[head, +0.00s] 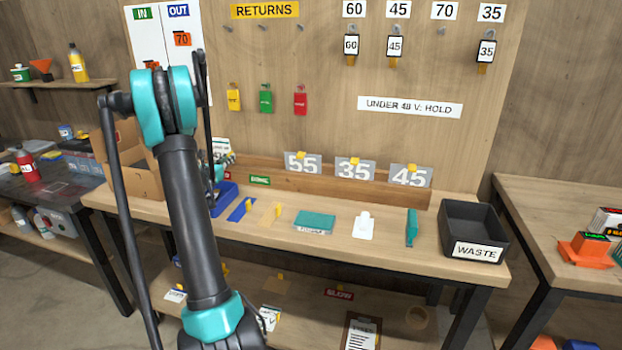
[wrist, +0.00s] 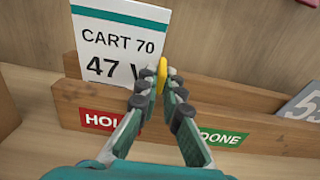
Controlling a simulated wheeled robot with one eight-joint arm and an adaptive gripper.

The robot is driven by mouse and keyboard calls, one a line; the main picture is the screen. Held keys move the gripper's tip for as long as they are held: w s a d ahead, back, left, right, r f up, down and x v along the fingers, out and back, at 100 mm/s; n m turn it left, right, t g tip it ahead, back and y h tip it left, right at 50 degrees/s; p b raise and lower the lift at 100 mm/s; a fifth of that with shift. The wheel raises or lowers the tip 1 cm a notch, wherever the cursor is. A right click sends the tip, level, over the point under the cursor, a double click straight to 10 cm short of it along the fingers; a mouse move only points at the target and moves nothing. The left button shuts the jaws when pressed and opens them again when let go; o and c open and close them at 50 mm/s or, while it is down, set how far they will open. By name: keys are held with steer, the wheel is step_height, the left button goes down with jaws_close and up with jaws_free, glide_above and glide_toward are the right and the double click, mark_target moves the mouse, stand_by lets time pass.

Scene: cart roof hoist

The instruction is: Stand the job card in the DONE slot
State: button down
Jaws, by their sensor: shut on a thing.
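The job card (wrist: 115,42) is white with a teal top band and reads CART 70, 47 V. My gripper (wrist: 158,88) is shut on the yellow tab (wrist: 162,72) at the card's right edge. The card stands nearly upright at the wooden rack (wrist: 68,98), above the red HOLD label (wrist: 98,119). I cannot tell whether its lower edge is in the slot or just above it. The green DONE label (wrist: 224,138) is to the right, partly behind a finger. In the head view the card (head: 221,146) is partly hidden by my arm; the DONE label (head: 260,180) is clear.
Number plates 55 (head: 303,162), 35 (head: 355,168) and 45 (head: 410,176) stand in the rack further right. A blue tray (head: 224,197), a teal box (head: 314,221) and a black WASTE bin (head: 472,228) are on the bench. A cardboard box (head: 140,180) stands left.

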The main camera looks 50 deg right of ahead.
steer(key=shift+r, duration=1.75)
steer(key=shift+a, duration=0.1)
steer(key=shift+s+a+r, duration=0.3)
steer(key=shift+a+r, duration=0.35)
steer(key=shift+s+a+r, duration=0.3)
steer(key=shift+a+r, duration=0.3)
steer(key=shift+a, duration=0.05)
